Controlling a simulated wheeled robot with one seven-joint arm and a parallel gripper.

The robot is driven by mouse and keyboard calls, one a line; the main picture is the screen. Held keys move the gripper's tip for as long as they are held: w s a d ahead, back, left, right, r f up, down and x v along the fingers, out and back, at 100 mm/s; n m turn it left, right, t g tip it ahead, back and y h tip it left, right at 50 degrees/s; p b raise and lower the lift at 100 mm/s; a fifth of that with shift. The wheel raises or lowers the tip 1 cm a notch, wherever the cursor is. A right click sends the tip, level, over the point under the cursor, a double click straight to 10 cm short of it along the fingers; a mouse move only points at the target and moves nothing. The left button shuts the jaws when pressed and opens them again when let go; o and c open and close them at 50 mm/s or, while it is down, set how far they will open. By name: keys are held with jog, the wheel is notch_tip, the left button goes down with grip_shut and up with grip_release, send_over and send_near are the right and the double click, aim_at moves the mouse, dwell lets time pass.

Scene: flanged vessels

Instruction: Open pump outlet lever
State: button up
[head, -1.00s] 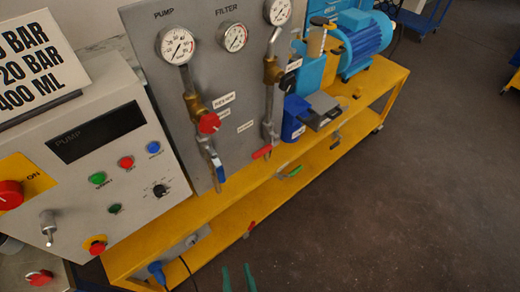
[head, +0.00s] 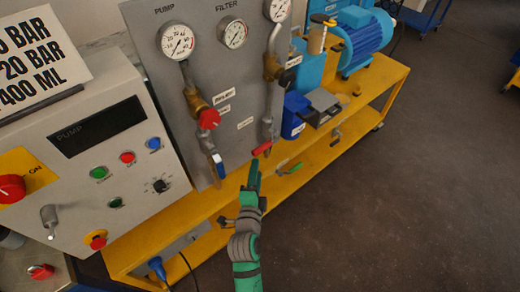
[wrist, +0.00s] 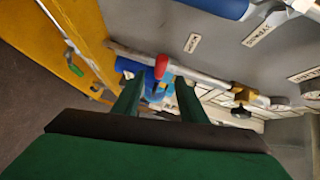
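My gripper (head: 255,170), green, is raised in front of the grey panel, its fingertips just below and left of a red lever (head: 261,149) at the foot of the right-hand pipe. In the wrist view the two fingers (wrist: 157,95) are apart with nothing held, and the red lever (wrist: 161,66) shows between and beyond their tips. I cannot see contact. A blue lever (head: 219,165) hangs at the foot of the left-hand pipe; its blue handle shows in the wrist view (wrist: 220,8).
A red knob (head: 209,119) sits on the left-hand pipe. A green lever (head: 290,169) is over the yellow bench (head: 340,150). A control box (head: 110,150) stands left; a blue motor (head: 366,40) is behind right.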

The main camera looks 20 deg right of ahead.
aim_at(260, 150)
jog(key=x, duration=1.1)
jog(key=shift+d+r, duration=0.1)
jog(key=shift+r, duration=0.05)
grip_shut()
